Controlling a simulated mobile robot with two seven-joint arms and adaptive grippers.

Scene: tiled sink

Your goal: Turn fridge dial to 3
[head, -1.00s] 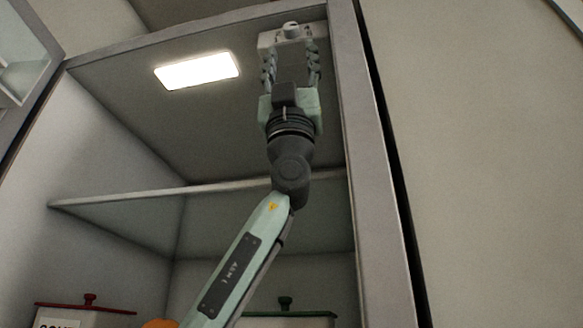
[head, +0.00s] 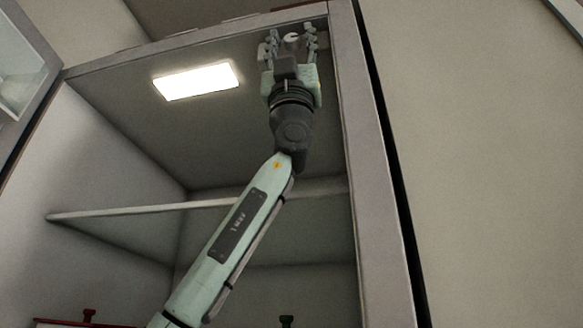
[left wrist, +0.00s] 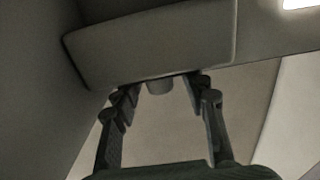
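The fridge dial (head: 291,40) is a small round pale knob on the fridge ceiling near the right wall, high in the head view. It also shows in the left wrist view as a grey stub (left wrist: 159,86) under a pale box-like housing (left wrist: 150,45). Its numbers and pointer cannot be read. My left gripper (head: 291,31) reaches up with its fingers spread, one on each side of the dial. In the left wrist view, gaps show between the dial and the fingertips (left wrist: 166,83); the depth of the reach is unclear. My right gripper is out of view.
A lit lamp panel (head: 197,81) is on the fridge ceiling left of the gripper. A shelf (head: 130,211) crosses below, near my arm. The right fridge wall's frame (head: 365,150) is close to the gripper.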

